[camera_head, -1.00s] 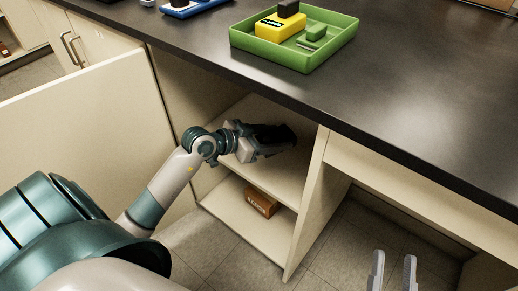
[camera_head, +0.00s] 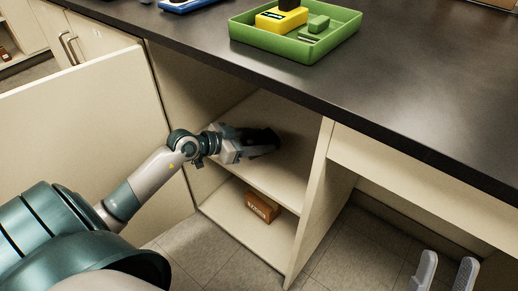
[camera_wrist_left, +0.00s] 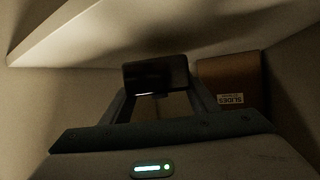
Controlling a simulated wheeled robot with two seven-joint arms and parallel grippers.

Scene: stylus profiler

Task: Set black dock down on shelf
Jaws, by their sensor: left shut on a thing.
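The black dock (camera_head: 265,138) is inside the open cabinet under the counter, above the upper shelf (camera_head: 288,170). I cannot tell whether it touches the shelf. My left gripper (camera_head: 250,146) reaches in from the left and is shut on the dock. In the left wrist view the dock (camera_wrist_left: 157,75) shows as a dark block between the fingertips. My right gripper (camera_head: 446,268) is at the bottom right, outside the cabinet, with its fingers apart and nothing between them.
A brown box (camera_head: 262,207) sits on the lower shelf. The left wrist view shows a brown box labelled SLIDES (camera_wrist_left: 231,84) right of the dock. A green tray (camera_head: 345,32) stands on the counter. The cabinet's right wall (camera_head: 315,205) and open door (camera_head: 85,130) flank my left arm.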

